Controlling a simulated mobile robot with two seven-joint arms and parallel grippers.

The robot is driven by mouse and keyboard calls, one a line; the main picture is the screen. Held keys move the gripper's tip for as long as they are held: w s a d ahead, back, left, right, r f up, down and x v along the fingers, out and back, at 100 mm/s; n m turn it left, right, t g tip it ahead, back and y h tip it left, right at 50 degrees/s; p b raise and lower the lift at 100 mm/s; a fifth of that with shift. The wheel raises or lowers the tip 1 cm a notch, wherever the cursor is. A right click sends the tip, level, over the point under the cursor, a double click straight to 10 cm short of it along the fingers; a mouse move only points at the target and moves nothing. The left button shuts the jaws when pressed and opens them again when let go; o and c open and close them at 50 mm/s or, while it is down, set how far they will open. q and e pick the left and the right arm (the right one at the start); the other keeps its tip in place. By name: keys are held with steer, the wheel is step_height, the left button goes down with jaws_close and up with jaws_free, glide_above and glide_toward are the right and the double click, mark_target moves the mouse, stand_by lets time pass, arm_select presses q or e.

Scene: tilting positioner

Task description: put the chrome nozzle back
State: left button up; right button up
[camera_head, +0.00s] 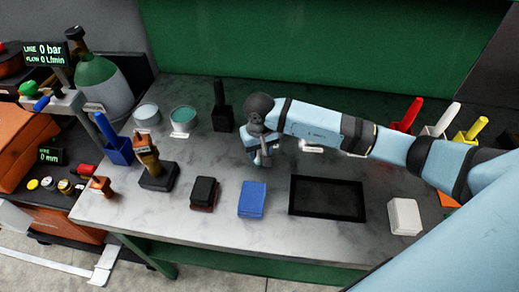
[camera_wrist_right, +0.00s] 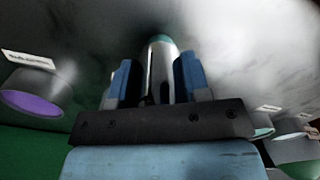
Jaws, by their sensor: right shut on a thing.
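My right gripper (camera_head: 262,158) is above the grey table, behind the blue block, with its arm coming in from the right. In the right wrist view its two blue fingers (camera_wrist_right: 157,80) are shut on the chrome nozzle (camera_wrist_right: 160,68), a shiny cylinder with a teal end, held between them. In the head view the nozzle is too small and too covered by the gripper to make out clearly. My left gripper is not in view.
A blue block (camera_head: 252,199), a black tray (camera_head: 327,198), a dark block (camera_head: 203,192) and a white block (camera_head: 404,216) lie along the front. Two round cups, one teal (camera_head: 183,118), one pale (camera_head: 147,114), and a black holder (camera_head: 222,112) stand behind. Colored holders stand right.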

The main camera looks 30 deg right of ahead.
steer(key=shift+f, duration=0.1)
steer(key=shift+f, duration=0.1)
steer(key=o, duration=0.9)
steer(key=shift+r, duration=0.3)
step_height(320, 180, up, 12)
steer(key=shift+f+b, duration=0.1)
steer(key=shift+b, duration=0.8)
